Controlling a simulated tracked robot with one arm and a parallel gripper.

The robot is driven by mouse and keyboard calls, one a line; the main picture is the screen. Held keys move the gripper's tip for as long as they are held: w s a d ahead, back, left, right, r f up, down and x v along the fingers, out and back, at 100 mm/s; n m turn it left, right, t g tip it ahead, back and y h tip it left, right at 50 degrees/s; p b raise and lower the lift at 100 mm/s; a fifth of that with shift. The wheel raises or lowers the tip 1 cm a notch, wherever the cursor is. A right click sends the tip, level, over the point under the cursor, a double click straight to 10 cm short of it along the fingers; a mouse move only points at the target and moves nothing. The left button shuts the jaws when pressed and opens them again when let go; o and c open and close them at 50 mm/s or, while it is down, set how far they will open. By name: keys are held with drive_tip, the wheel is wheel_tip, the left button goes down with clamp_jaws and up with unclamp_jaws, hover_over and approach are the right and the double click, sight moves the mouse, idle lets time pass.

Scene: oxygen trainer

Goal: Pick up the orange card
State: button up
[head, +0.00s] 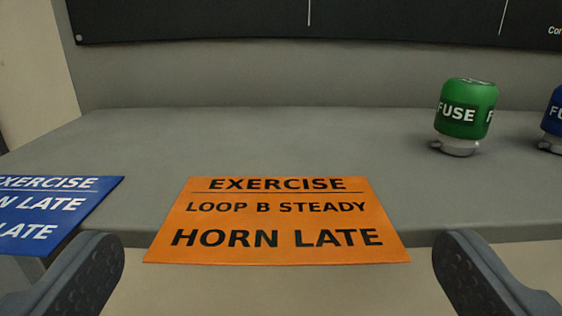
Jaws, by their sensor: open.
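The orange card (278,221) lies flat at the front edge of the grey counter, its near part reaching past the edge. It reads "EXERCISE", "LOOP B STEADY", "HORN LATE" in black. My gripper (278,268) is open, with one dark finger at the lower left and one at the lower right. The card shows between and just beyond the fingertips, and neither finger appears to hold it.
A blue card (50,212) lies to the left, cut off by the picture edge. A green fuse (466,112) stands at the right, with a blue fuse (555,118) partly in view beside it. The grey counter (270,140) behind the orange card is clear. A dark panel (200,18) is on the back wall.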

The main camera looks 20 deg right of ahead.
drive_tip(key=shift+w+d, duration=0.1)
drive_tip(key=shift+w, duration=0.1)
drive_tip(key=c, duration=1)
drive_tip(key=shift+o, duration=0.2)
drive_tip(key=shift+r, duration=0.1)
